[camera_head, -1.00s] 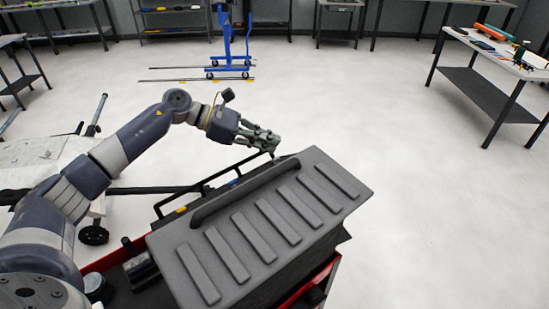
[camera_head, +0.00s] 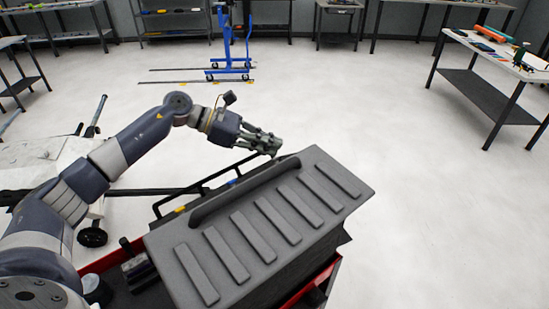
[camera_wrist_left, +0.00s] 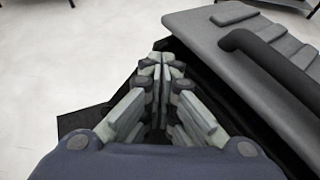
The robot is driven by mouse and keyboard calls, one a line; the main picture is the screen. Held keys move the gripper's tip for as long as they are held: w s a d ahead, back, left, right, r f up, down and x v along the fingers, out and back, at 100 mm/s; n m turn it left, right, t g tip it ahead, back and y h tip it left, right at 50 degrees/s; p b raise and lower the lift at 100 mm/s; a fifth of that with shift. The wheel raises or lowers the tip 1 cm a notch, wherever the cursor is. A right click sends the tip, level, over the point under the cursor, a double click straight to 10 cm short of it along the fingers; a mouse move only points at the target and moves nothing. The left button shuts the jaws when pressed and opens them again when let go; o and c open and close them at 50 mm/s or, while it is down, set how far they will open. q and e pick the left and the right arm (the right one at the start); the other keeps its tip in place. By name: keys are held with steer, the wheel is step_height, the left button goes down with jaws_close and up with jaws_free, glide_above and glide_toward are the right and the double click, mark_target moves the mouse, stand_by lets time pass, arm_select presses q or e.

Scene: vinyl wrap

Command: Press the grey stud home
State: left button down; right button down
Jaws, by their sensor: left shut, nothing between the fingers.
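I cannot make out a grey stud in either view; it may be hidden or too small. A large dark grey ribbed case (camera_head: 271,226) with a long dark handle bar (camera_head: 246,192) sits on a red and black cart (camera_head: 316,285). My left gripper (camera_head: 274,147) is at the case's far upper edge in the head view. In the left wrist view, the closed fingertips (camera_wrist_left: 163,64) meet beside the case (camera_wrist_left: 205,35), with nothing seen between them. Whether they touch the case, I cannot tell. My right gripper is not in view.
A black rail (camera_head: 200,186) runs along the cart's far side, close below my left wrist. A pale cart-like stand (camera_head: 50,155) is at the left. A blue lift (camera_head: 228,50) stands at the back, and a table (camera_head: 500,55) at the upper right. The floor to the right is clear.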

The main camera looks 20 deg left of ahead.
arm_select(q)
steer(key=shift+s+d+f+b, duration=0.2)
steer(key=shift+d+f+b, duration=0.05)
steer(key=shift+f+b, duration=0.15)
stand_by(0.3)
steer(key=shift+w+a+r, duration=0.4)
steer(key=shift+a+r, duration=0.15)
steer(key=shift+r, duration=0.25)
steer(key=shift+w+a+r+p, duration=0.1)
steer(key=shift+w+a+r, duration=0.15)
steer(key=shift+a+r, duration=0.35)
steer(key=shift+w+a+r+p, duration=0.2)
steer(key=shift+a+r, duration=0.15)
steer(key=shift+r, duration=0.35)
steer(key=shift+w+a+r+p, duration=0.1)
steer(key=shift+w+a+r, duration=0.15)
steer(key=shift+a+r, duration=0.35)
steer(key=shift+d+r, duration=0.1)
steer(key=shift+r, duration=0.05)
